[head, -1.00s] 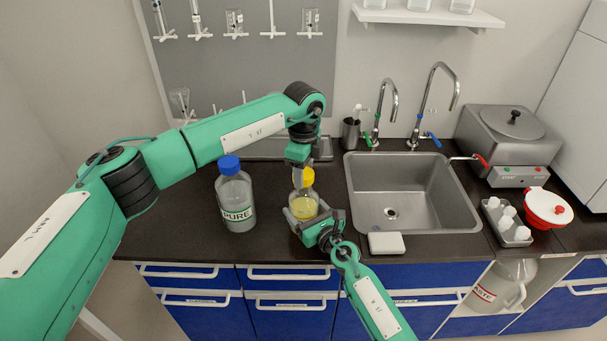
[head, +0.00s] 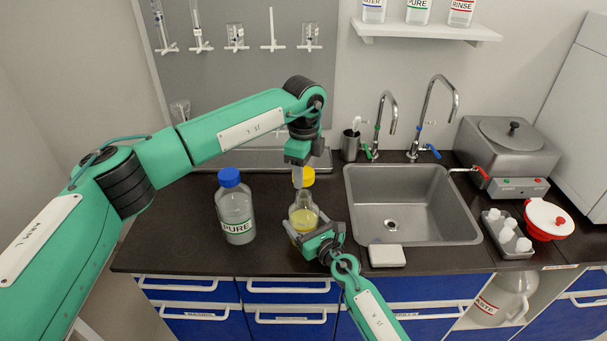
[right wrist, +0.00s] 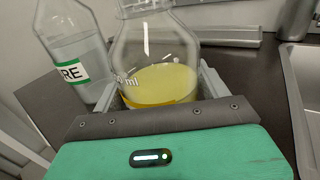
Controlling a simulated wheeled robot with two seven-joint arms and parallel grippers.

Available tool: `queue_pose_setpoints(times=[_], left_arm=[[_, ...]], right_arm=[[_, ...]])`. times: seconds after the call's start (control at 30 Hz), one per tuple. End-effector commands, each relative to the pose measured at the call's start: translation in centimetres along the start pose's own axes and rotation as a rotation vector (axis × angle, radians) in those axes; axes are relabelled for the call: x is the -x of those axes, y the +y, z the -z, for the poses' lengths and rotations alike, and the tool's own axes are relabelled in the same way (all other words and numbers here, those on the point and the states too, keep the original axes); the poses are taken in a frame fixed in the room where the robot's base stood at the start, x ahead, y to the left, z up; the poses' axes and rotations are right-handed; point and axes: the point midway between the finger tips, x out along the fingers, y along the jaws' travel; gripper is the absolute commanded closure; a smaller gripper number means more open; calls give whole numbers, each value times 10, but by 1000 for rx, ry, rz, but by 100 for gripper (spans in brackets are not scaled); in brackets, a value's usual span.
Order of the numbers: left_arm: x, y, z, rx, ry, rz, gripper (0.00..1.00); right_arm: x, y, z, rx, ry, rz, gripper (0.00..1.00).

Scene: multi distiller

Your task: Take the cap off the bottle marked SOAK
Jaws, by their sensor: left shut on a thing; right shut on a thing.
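A clear glass bottle (head: 303,216) with yellow liquid stands on the dark bench left of the sink; it also shows in the right wrist view (right wrist: 155,70). No SOAK label is readable on it. My right gripper (head: 301,236) is shut around its body from the front. My left gripper (head: 299,176) is above the bottle, shut on the yellow cap (head: 308,177). The cap appears apart from the bottle's neck, with a small gap below it. My left finger hides part of the cap.
A blue-capped PURE bottle (head: 236,208) stands close on the left. The sink (head: 470,232) is on the right, with a white block (head: 387,256) at its front edge. A tray (head: 512,250) of small white bottles stands farther right. Bench left of the PURE bottle is clear.

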Motion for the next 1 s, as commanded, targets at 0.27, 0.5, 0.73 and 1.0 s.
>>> queue_pose_setpoints(times=[0.27,0.5,0.73,1.0], left_arm=[[0,0,0,0,0,0,80],[2,0,0,0,0,0,80],[8,0,0,0,0,0,80],[8,0,0,0,0,0,80]], right_arm=[[0,0,0,0,1,0,0],[9,0,1,-1,2,0,0],[50,0,1,1,3,0,0],[100,0,2,0,3,-1,0]])
